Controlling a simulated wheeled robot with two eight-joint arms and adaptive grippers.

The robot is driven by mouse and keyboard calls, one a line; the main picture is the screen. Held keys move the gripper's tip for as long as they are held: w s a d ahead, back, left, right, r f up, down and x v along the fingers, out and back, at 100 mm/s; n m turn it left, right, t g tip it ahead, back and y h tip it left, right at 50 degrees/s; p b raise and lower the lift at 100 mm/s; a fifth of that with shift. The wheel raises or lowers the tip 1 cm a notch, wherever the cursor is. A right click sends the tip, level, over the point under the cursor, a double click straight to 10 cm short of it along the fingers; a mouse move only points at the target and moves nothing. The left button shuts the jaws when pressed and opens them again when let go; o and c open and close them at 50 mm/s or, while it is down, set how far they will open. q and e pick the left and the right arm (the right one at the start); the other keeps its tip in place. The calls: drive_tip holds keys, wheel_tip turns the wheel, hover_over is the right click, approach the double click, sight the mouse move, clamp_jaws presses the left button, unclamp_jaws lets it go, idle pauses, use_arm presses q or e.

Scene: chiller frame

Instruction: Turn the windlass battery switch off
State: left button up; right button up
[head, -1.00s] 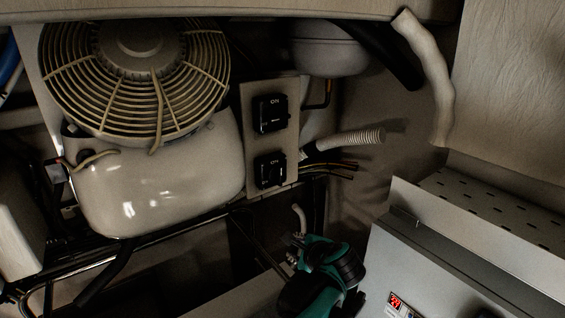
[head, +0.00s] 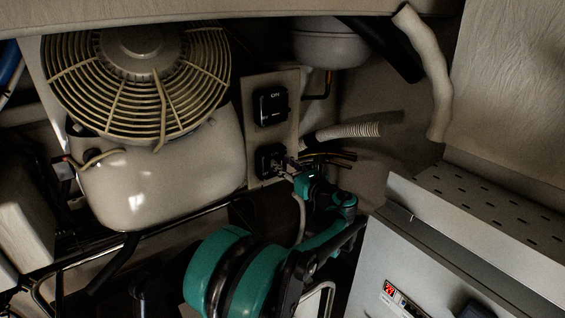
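Two black rotary battery switches sit one above the other on a beige panel (head: 251,130). The upper switch (head: 271,106) shows the word ON and is unobstructed. The lower switch (head: 266,151) is partly covered by my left gripper (head: 279,166), whose fingertips are at its knob. I cannot tell whether they touch it or how far apart they are. No label in view tells which switch is the windlass one. The lower switch's present setting is hidden. My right gripper is not in view.
A beige compressor (head: 165,180) with a caged fan (head: 140,75) stands left of the panel. A ribbed hose (head: 350,131) and dark wires (head: 330,157) run close right of the lower switch. A grey box (head: 440,255) with a red display fills the lower right.

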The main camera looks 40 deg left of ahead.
use_arm(q)
drive_tip(key=shift+a, duration=0.35)
clamp_jaws()
